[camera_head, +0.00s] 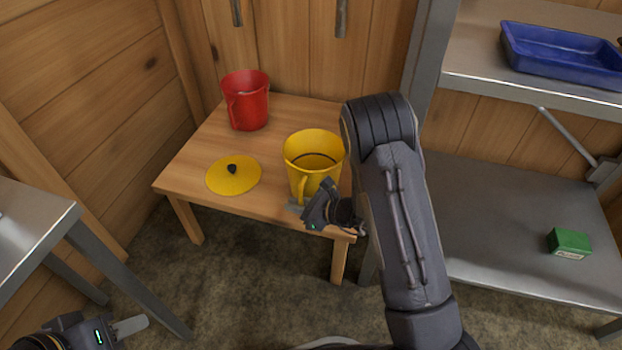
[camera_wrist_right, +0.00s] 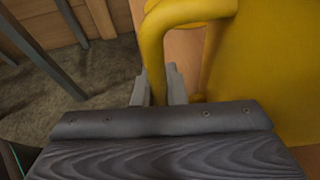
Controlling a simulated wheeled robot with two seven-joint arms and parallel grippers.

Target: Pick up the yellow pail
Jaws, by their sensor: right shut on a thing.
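The yellow pail (camera_head: 313,150) stands upright and uncovered on the small wooden table (camera_head: 190,165), near its right side. Its handle faces the front of the table. My right gripper (camera_head: 297,205) is at that handle, low on the pail's front. In the right wrist view the yellow handle (camera_wrist_right: 152,50) runs down between the fingers (camera_wrist_right: 158,86), which are shut on it, and the pail's wall (camera_wrist_right: 270,70) fills the right side. My left gripper (camera_head: 130,326) is at the bottom left, away from the table; its finger opening cannot be made out.
A yellow lid (camera_head: 233,177) with a black knob lies left of the pail. A red pail (camera_head: 246,100) stands behind. A metal shelf (camera_head: 480,210) at the right holds a green box (camera_head: 568,243) and, higher, a blue tray (camera_head: 560,52). A metal table (camera_head: 30,220) stands left.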

